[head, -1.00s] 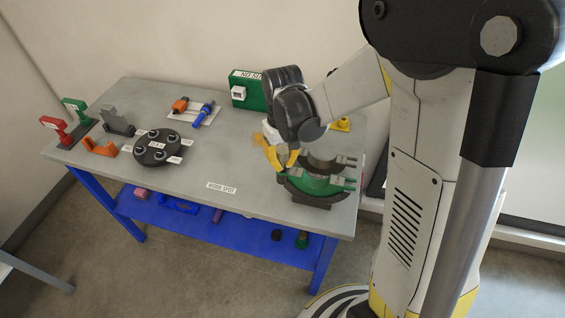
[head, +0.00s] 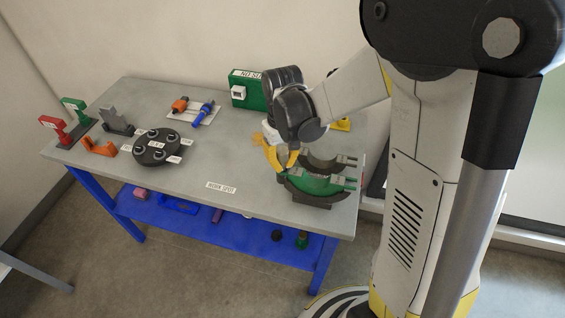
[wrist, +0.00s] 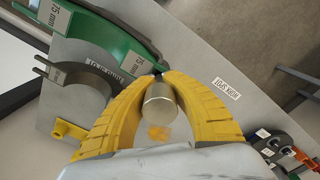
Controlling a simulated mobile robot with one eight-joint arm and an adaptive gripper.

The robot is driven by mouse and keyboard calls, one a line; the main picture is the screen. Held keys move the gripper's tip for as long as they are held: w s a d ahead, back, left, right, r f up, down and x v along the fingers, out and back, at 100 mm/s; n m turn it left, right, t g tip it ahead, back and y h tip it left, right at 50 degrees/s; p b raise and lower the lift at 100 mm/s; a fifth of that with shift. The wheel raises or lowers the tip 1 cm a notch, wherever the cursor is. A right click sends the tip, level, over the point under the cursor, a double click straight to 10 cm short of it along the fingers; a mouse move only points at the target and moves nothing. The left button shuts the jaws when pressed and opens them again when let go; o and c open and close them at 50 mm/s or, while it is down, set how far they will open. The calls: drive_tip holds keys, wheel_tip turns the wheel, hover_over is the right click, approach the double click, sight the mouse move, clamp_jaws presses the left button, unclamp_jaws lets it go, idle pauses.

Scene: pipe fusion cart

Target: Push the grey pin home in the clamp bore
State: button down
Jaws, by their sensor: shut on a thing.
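My gripper (head: 286,165) has yellow fingers and is at the left end of the clamp on the right part of the bench. In the wrist view my gripper (wrist: 162,78) is shut on the grey pin (wrist: 160,104), a short metal cylinder with its round end facing the camera. The clamp (head: 318,184) has a green curved half and a grey half; its green arm (wrist: 112,32) shows in the wrist view, marked 75 mm. The fingertips are close to the clamp's dark end. The bore is hidden, so I cannot tell how deep the pin sits.
A black round holder (head: 157,151) stands left on the bench (head: 210,160). Red and green stands are at the far left. A white sheet with orange and blue tools (head: 203,113) lies at the back. A green box (head: 247,90) stands behind the gripper. The front middle is clear.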

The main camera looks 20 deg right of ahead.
drive_tip(key=shift+f, duration=0.4)
drive_tip(key=c, duration=1.5)
unclamp_jaws()
drive_tip(key=shift+r, duration=0.1)
drive_tip(key=shift+o, duration=0.2)
drive_tip(key=shift+r, duration=0.1)
wheel_tip(320, 180, up, 12)
drive_tip(key=shift+f, duration=0.1)
drive_tip(key=s+f+m+t+b, duration=0.1)
drive_tip(key=s+t+b, duration=0.4)
drive_tip(key=s, duration=0.7)
drive_tip(key=shift+s+f+m+t, duration=0.35)
drive_tip(key=shift+m+t, duration=0.05)
drive_tip(key=shift+t, duration=0.6)
